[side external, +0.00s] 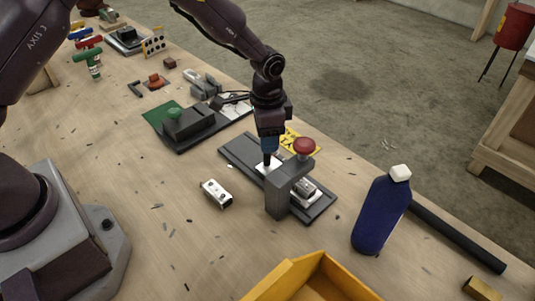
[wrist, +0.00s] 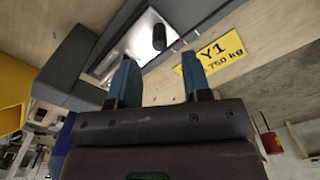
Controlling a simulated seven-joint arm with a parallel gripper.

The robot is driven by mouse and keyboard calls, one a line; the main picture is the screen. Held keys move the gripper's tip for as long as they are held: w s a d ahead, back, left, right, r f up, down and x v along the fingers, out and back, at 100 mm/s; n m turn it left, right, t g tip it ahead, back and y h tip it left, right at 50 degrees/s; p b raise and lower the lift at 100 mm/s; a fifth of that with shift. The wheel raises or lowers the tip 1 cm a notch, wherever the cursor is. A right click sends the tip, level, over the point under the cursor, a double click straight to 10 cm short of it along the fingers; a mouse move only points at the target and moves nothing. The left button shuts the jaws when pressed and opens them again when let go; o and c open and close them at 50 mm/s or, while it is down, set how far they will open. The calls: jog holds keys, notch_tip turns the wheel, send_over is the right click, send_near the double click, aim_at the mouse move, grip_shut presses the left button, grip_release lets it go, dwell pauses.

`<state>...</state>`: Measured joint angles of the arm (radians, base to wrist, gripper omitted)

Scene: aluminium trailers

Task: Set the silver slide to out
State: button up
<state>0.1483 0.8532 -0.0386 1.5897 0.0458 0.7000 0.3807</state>
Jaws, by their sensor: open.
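The silver slide (side external: 260,168) is a bright plate lying on a dark grey base (side external: 236,150), on the near side of a grey upright block (side external: 279,197). In the wrist view the silver plate (wrist: 135,45) carries a dark upright knob (wrist: 159,38). My gripper (side external: 267,158) points down just over the slide. In the wrist view its two blue fingers (wrist: 158,66) are apart, and the knob shows beyond the gap between them. The gripper is empty. Whether the fingers touch the slide, I cannot tell.
A red knob (side external: 304,146) tops the grey block. A yellow Y1 label (wrist: 212,53) lies beside the base. A blue bottle (side external: 381,212), a yellow bin (side external: 275,282) and a small white block (side external: 216,194) stand nearby. A green-knobbed fixture (side external: 188,123) is to the left.

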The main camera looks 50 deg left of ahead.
aim_at(268, 155)
notch_tip(268, 155, down, 6)
jog(key=shift+f, duration=0.1)
jog(key=shift+c, duration=0.3)
grip_shut()
